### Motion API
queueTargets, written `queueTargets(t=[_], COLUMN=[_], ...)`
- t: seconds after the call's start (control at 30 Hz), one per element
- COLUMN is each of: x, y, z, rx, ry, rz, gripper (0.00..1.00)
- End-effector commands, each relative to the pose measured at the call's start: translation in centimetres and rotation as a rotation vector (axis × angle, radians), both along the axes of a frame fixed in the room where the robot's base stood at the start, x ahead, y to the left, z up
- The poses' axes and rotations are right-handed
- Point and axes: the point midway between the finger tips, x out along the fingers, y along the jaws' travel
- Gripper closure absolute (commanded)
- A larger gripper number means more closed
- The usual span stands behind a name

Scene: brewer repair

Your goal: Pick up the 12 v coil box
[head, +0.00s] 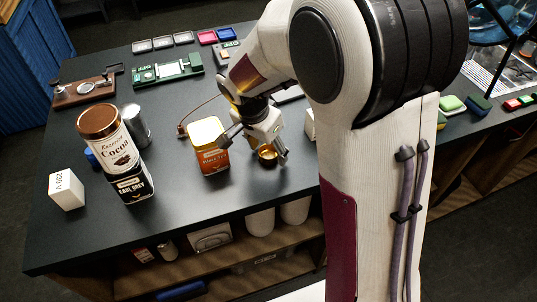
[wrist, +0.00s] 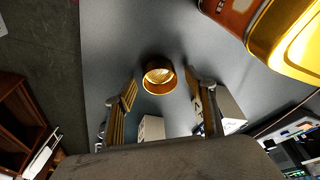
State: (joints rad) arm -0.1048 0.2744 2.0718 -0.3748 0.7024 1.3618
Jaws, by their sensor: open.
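My gripper (head: 256,146) hangs low over the table's middle, open, between the orange tin and a white box. In the wrist view, my two fingers (wrist: 161,85) are spread with nothing held. Two white boxes show in the wrist view: one (wrist: 151,128) between the fingers near the palm, and one (wrist: 232,112) partly behind the right finger. I cannot read a 12 V label on either. In the head view, a white box (head: 309,124) is mostly hidden by my arm. Another white box (head: 66,190) at the far left bears a number that looks like 220V.
A small brass cup (head: 267,155) stands beneath my gripper; it also shows in the wrist view (wrist: 158,77). An orange tea tin (head: 212,158) is close on the left. The front table area is clear.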

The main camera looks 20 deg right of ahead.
Motion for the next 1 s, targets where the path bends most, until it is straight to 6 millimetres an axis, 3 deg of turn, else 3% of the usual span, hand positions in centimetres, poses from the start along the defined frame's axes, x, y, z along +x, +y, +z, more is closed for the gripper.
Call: queueTargets(t=[0.47, 0.6, 0.63, 1.0], x=[0.01, 0.0, 0.0, -0.01], y=[-0.01, 0.0, 0.0, 0.0], z=[-0.01, -0.01, -0.01, 0.05], rx=[0.0, 0.0, 0.0, 0.001], ry=[0.0, 0.0, 0.0, -0.001], rz=[0.0, -0.001, 0.0, -0.001], gripper=[0.45, 0.81, 0.85, 0.88])
